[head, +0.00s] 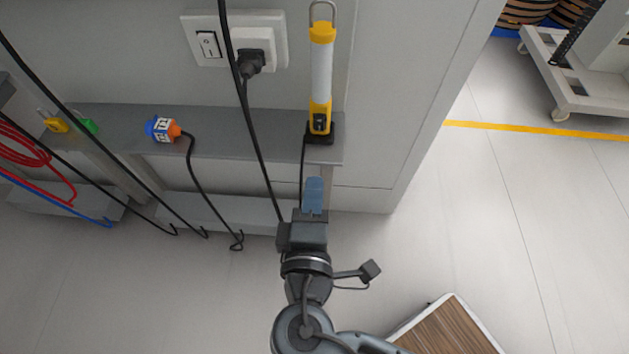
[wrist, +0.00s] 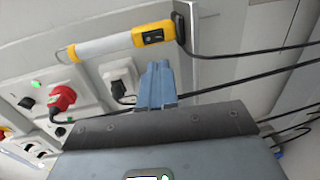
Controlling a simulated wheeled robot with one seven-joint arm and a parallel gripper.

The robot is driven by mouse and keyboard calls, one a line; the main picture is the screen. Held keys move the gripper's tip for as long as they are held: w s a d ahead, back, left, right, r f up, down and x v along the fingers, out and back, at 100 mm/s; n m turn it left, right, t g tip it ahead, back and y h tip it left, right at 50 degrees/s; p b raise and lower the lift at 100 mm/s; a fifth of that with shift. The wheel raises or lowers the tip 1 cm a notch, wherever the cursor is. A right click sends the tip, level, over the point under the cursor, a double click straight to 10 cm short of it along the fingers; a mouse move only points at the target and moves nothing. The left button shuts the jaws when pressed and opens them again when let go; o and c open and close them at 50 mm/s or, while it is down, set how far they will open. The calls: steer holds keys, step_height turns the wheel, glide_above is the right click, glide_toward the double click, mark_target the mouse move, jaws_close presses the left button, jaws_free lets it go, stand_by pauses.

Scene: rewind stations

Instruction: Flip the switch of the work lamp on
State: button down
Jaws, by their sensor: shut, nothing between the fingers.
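The work lamp (head: 321,72) stands upright on the grey ledge against the wall, with a white tube, yellow ends and a hook on top. Its black switch (head: 320,122) is on the yellow lower body. In the wrist view the lamp (wrist: 100,45) lies across the top, and its switch (wrist: 153,36) faces the camera. I cannot tell the switch's position. My gripper (head: 314,182) has its blue fingers together and empty, below the lamp and apart from it. The fingers (wrist: 157,66) also show in the wrist view, below the lamp's switch end.
A wall plate with a rocker switch (head: 208,44) and a black plug (head: 250,62) is left of the lamp. Black cables hang in front of the ledge (head: 230,147). A blue and orange connector (head: 162,130) lies on it. Open floor is at right, beside a wooden-topped item (head: 455,330).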

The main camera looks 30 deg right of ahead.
mark_target(320, 131)
steer(key=x, duration=1.1)
steer(key=shift+w+d+b, duration=0.2)
steer(key=shift+w+b, duration=0.1)
steer(key=shift+b, duration=0.1)
steer(key=shift+w+d+f, duration=0.3)
steer(key=shift+w, duration=0.1)
steer(key=shift+w+d+f, duration=0.1)
steer(key=shift+f, duration=0.15)
